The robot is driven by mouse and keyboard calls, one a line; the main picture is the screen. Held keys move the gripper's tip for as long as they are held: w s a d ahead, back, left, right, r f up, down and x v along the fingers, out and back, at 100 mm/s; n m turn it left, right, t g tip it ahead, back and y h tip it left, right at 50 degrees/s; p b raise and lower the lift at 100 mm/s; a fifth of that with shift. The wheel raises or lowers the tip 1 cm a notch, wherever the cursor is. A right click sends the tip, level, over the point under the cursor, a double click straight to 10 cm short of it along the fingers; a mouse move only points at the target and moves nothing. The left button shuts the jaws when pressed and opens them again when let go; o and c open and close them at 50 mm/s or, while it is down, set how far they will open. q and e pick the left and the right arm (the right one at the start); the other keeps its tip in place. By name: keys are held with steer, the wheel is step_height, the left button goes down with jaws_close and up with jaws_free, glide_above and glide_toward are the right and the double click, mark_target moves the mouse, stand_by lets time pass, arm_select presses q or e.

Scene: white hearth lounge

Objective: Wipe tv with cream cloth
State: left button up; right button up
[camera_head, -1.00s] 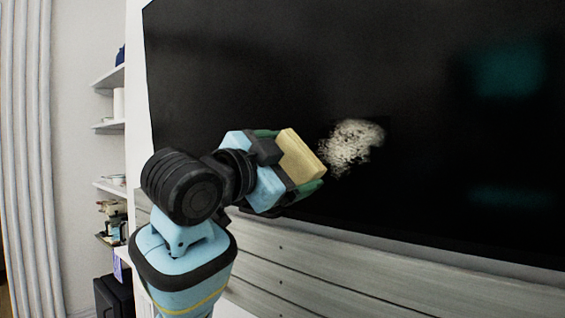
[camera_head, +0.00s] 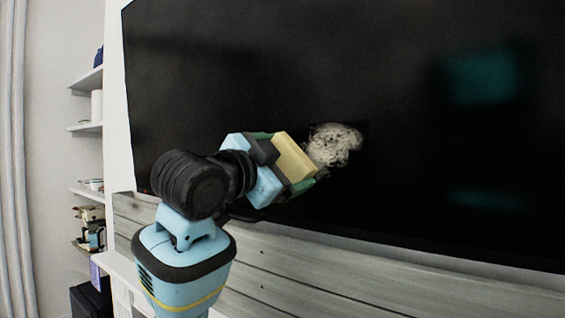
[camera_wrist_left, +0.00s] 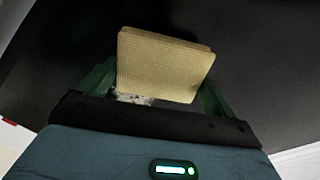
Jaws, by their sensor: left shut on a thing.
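The tv (camera_head: 400,70) is a large black screen on the wall, filling most of the head view. It carries a pale speckled smudge (camera_head: 335,143) at its lower left. My left gripper (camera_head: 296,165) is shut on the cream cloth (camera_head: 293,158), a flat pale-yellow block. The cloth is just left of the smudge and covers part of it; I cannot tell whether it touches the screen. In the left wrist view the cloth (camera_wrist_left: 165,65) sits between the green fingers, with a bit of smudge (camera_wrist_left: 133,98) below it. My right gripper is not in view.
Grey wooden planks (camera_head: 290,262) run under the tv. White wall shelves (camera_head: 88,128) with small items stand at the left, beside a pale curtain (camera_head: 12,150). The screen to the right of the smudge is clear.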

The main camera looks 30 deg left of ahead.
mark_target(301, 162)
arm_select(q)
steer(key=shift+w+r, duration=0.1)
steer(key=shift+w, duration=0.95)
stand_by(0.4)
steer(key=shift+d, duration=0.1)
steer(key=shift+s+d, duration=0.2)
steer(key=shift+d, duration=1.5)
steer(key=shift+d, duration=1.65)
steer(key=shift+d, duration=0.2)
